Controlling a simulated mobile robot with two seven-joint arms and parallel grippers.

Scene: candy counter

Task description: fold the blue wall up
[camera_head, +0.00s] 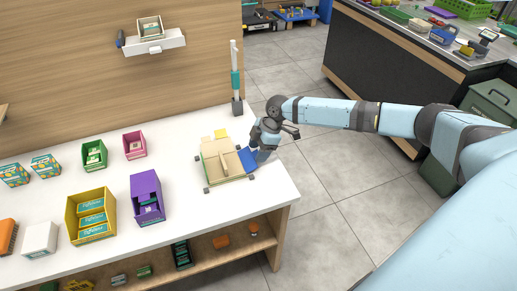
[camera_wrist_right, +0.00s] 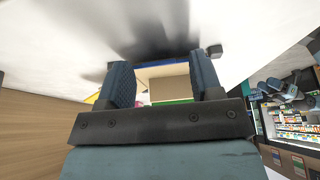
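A partly folded box (camera_head: 222,167) with a cream base and inner pieces lies on the white counter near its right end. Its blue wall (camera_head: 247,160) is on the right side and looks slanted outward, not upright; its exact angle is hard to tell. My right gripper (camera_head: 262,144) is just behind and right of the blue wall, low over the counter. In the wrist view its two fingers (camera_wrist_right: 160,72) are apart with no object clearly gripped; a tan part of the box shows between them. Contact cannot be told. My left gripper is out of view.
Small dark corner blocks surround the box. A purple box (camera_head: 146,198), a yellow box (camera_head: 91,215), a green box (camera_head: 94,155) and a pink box (camera_head: 135,145) stand to the left. A grey-and-teal post (camera_head: 236,80) rises behind. The counter's right edge is close.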

